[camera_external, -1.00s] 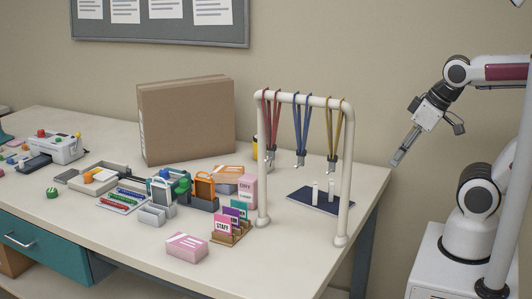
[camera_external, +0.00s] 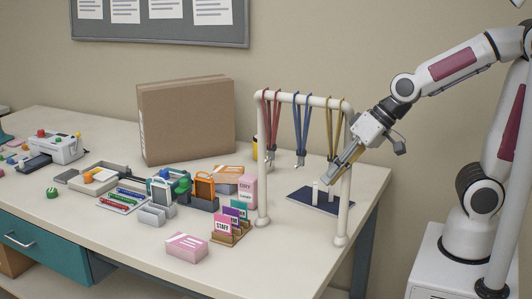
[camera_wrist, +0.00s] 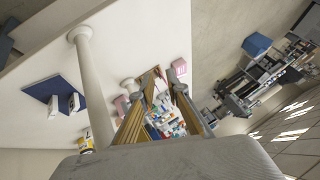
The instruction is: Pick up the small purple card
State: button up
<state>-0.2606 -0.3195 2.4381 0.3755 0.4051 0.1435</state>
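The small purple card (camera_external: 232,214) stands upright in a wooden card holder (camera_external: 238,236), between a pink-red STAFF card (camera_external: 222,226) and a teal card (camera_external: 241,207). I cannot make out the purple card for sure in the wrist view. My gripper (camera_external: 332,181) is right of the holder and apart from it, near the right post of the lanyard rack. In the wrist view, my gripper (camera_wrist: 164,84) has its two fingers apart, with a distant jumble of coloured items showing between them. No held object is visible.
A white lanyard rack (camera_external: 303,99) with red, blue and yellow lanyards stands close to my gripper. A dark blue pad (camera_external: 298,196) with white posts lies under it. A pink box (camera_external: 187,248) and a pink carton (camera_external: 248,190) are near the holder. The front right tabletop is clear.

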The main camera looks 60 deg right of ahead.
jog(key=w+a+f+m+t, duration=0.1)
jog(key=w+a+f+m, duration=0.15)
jog(key=w+a, duration=0.35)
jog(key=n+t+h, duration=0.2)
jog(key=t+h, duration=0.4)
jog(key=t, duration=0.1)
send_near(236, 212)
jog(key=w, duration=0.1)
jog(key=shift+w+d+f+t+h, duration=0.1)
jog(key=shift+w+f+t+h, duration=0.2)
jog(key=shift+t, duration=0.2)
jog(key=shift+r, duration=0.1)
jog(key=shift+w, duration=0.1)
jog(key=shift+x, duration=1.15)
jog(key=shift+w, duration=0.1)
jog(key=shift+f+x, duration=0.2)
jog(key=shift+x, duration=1.05)
jog(key=shift+f+x, duration=0.2)
jog(key=shift+x, duration=1.1)
